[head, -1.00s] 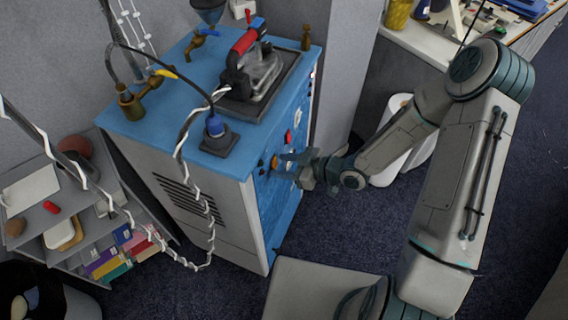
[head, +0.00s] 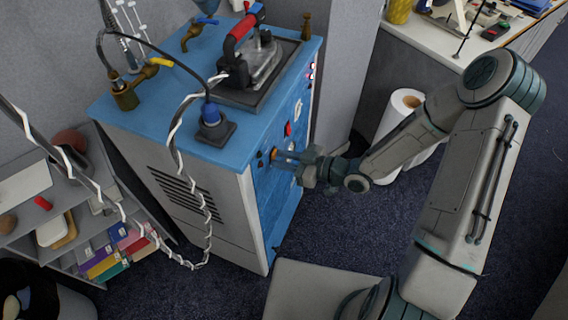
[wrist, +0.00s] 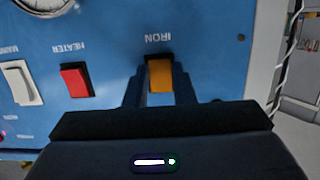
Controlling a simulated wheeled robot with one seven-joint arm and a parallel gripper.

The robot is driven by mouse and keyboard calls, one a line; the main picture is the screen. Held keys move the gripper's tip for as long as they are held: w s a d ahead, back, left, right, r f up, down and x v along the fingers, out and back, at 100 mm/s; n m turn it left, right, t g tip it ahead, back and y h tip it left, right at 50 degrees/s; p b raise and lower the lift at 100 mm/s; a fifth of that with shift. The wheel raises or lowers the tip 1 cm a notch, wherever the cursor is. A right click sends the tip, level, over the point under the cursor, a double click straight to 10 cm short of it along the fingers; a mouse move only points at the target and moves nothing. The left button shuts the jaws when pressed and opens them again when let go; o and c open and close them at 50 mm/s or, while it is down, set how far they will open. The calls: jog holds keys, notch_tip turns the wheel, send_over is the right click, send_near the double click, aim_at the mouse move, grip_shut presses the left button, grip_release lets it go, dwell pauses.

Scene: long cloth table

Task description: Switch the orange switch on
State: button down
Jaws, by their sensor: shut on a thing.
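The orange switch (wrist: 160,74) sits on the blue front panel under an upside-down IRON label in the wrist view. It is a small orange patch (head: 273,154) on the panel's near end in the head view. My gripper (wrist: 158,88) has one finger on each side of the switch and is shut on it. In the head view my gripper (head: 287,157) reaches the panel from the right. The switch's lower part in the wrist view is hidden by my gripper body, and its tilt is hard to tell.
A red HEATER switch (wrist: 75,80) and a white switch (wrist: 20,83) lie left of the orange one in the wrist view. An iron (head: 262,62) stands on the blue cabinet (head: 150,128). White rolls (head: 400,112) stand behind my arm.

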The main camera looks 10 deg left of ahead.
jog(key=shift+f+y+b, duration=0.1)
jog(key=shift+y+b, duration=0.2)
jog(key=c, duration=1.2)
grip_release()
jog(key=b+v, duration=0.1)
jog(key=v, duration=1.2)
jog(key=shift+d+b, duration=0.35)
jog(key=shift+d, duration=0.05)
jog(key=shift+s, duration=0.1)
